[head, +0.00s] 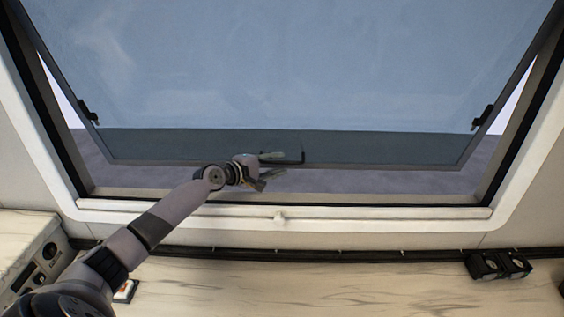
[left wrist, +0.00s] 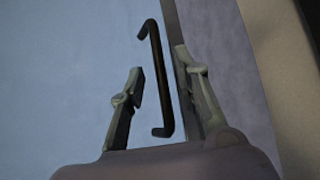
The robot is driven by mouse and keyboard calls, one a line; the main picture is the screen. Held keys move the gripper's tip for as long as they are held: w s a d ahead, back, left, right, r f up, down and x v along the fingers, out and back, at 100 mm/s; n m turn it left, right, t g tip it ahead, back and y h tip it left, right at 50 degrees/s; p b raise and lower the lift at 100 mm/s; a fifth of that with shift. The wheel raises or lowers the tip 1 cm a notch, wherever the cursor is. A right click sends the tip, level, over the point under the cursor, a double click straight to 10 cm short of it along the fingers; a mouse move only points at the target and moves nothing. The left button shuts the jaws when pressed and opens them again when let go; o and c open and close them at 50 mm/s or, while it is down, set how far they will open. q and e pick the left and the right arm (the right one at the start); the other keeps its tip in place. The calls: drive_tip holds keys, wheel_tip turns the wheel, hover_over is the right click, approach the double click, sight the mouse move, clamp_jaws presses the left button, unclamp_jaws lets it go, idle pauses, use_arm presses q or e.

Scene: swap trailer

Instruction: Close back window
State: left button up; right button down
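The back window (head: 320,70) is a tinted pane hinged out of view at the top. Its lower edge is swung outward, leaving a gap above the sill of the pale window frame (head: 390,212). A black bar handle (head: 303,152) sits near the middle of the pane's lower edge. My left gripper (head: 277,163) reaches through the opening to the handle. In the left wrist view, the left gripper (left wrist: 160,62) is open, with one finger on each side of the black handle (left wrist: 157,80). I cannot tell whether either finger touches it. My right gripper is not in view.
A pale counter (head: 370,285) runs below the window. Black round holders (head: 498,265) stand at its right end, and a unit with dark sockets (head: 35,255) is at the left. Black side latches (head: 482,115) are on the pane.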

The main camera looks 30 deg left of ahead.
use_arm(q)
drive_tip(key=shift+x, duration=1.35)
clamp_jaws()
